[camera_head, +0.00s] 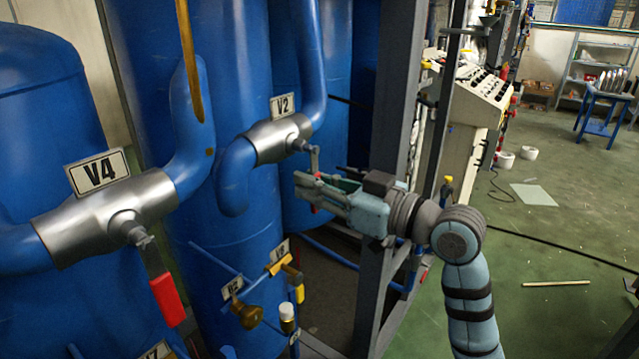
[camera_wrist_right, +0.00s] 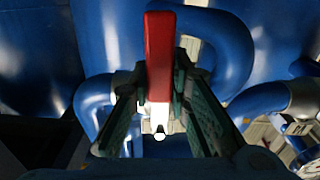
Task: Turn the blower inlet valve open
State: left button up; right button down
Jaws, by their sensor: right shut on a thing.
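A silver valve body labelled V2 (camera_head: 278,140) sits on a bent blue pipe in the head view, with a short lever hanging down from it. My right gripper (camera_head: 308,187) is at this lever, coming from the right. In the right wrist view the red valve handle (camera_wrist_right: 159,45) stands between the fingers of my right gripper (camera_wrist_right: 160,88), which are shut on it. In the head view the fingers hide most of that handle. A second silver valve labelled V4 (camera_head: 100,215) with a red handle (camera_head: 167,299) hanging down is nearer at the left. My left gripper is not in view.
Large blue tanks (camera_head: 225,90) stand behind the pipes. A grey steel frame post (camera_head: 398,90) is close beside my right arm. Small valves with yellow handles (camera_head: 280,264) are below. A control panel (camera_head: 480,95) stands behind; the green floor at right is mostly clear.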

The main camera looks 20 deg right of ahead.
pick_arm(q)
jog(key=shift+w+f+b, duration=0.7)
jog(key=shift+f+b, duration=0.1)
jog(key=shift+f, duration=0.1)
pick_arm(e)
jog(key=shift+w+d+r+n, duration=0.7)
jog(key=shift+r+n, duration=0.25)
jog(key=shift+n, duration=1.8)
jog(key=shift+w+d+r+n, duration=0.5)
jog(key=shift+d+r+n, duration=0.4)
jog(key=shift+n, duration=1.8)
jog(key=shift+w+d+r+n, duration=0.6)
jog(key=shift+r+n, duration=0.45)
jog(key=shift+n, duration=1.7)
jog(key=c, duration=1.5)
grip_release()
jog(key=shift+w+a+f, duration=0.1)
